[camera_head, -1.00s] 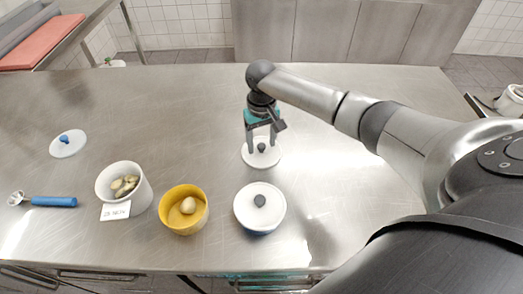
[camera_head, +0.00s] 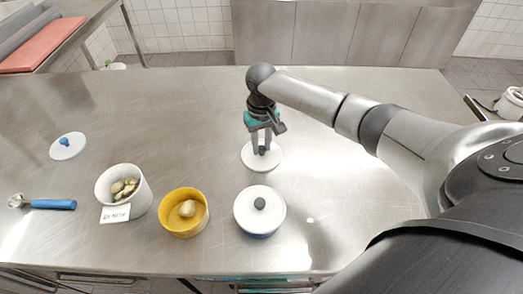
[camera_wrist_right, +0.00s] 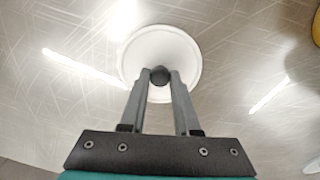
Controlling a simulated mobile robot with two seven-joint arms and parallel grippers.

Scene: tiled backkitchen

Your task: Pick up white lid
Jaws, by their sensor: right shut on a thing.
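A white lid with a dark knob (camera_head: 270,163) lies flat on the steel table below my right gripper (camera_head: 262,150). The right gripper is shut on the lid's dark knob. The right wrist view shows the round white lid (camera_wrist_right: 160,45) with both fingers (camera_wrist_right: 160,78) on either side of the knob. Another white lid with a dark knob (camera_head: 248,212) covers a blue pot nearer the front. A third white lid, with a blue knob (camera_head: 76,151), lies at the far left. My left gripper is out of view.
On the steel table (camera_head: 330,240), a white bowl of potato-like pieces (camera_head: 142,199) with a label card (camera_head: 115,213) and a yellow bowl with one piece (camera_head: 185,222) stand front left. The table's back middle is clear.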

